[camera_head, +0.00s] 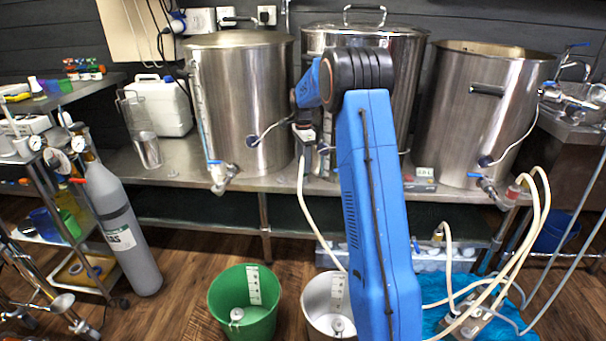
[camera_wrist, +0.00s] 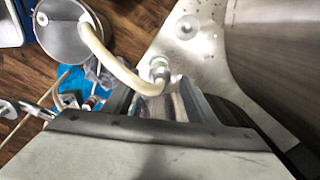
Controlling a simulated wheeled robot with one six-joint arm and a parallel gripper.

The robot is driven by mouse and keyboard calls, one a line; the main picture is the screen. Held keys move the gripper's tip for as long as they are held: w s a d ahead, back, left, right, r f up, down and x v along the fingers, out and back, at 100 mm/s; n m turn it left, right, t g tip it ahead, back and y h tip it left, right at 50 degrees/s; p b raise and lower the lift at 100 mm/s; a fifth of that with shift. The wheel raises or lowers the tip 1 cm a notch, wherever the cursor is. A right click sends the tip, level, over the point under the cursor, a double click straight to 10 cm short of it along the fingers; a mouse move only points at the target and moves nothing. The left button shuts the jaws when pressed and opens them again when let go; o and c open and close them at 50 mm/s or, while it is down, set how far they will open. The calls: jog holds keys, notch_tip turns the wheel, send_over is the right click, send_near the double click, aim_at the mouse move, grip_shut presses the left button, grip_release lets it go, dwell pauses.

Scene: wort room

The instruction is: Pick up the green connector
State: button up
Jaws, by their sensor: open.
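No green connector can be made out in either view. In the wrist view, a cream hose (camera_wrist: 122,72) ends in a pale metallic fitting (camera_wrist: 159,70) just ahead of my gripper (camera_wrist: 155,98). My gripper is open, with a finger on each side of the hose end. I cannot tell whether either finger touches it. In the head view, my blue arm hides most of the space around my gripper and the front of the middle kettle (camera_head: 412,62). The cream hose (camera_head: 303,200) hangs below my wrist there.
A steel bench (camera_head: 180,170) carries the left kettle (camera_head: 240,110) and right kettle (camera_head: 465,120). A green bucket (camera_head: 225,310) and white bucket (camera_head: 315,300) stand on the floor. A grey gas cylinder (camera_head: 125,235) stands left. Loose hoses (camera_head: 535,240) and a blue cloth (camera_head: 435,290) lie right.

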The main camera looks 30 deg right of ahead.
jog(key=shift+f, duration=2.75)
jog(key=c, duration=1.2)
jog(key=shift+c, duration=0.6)
notch_tip(320, 180, up, 10)
jog(key=shift+r, duration=0.1)
grip_shut()
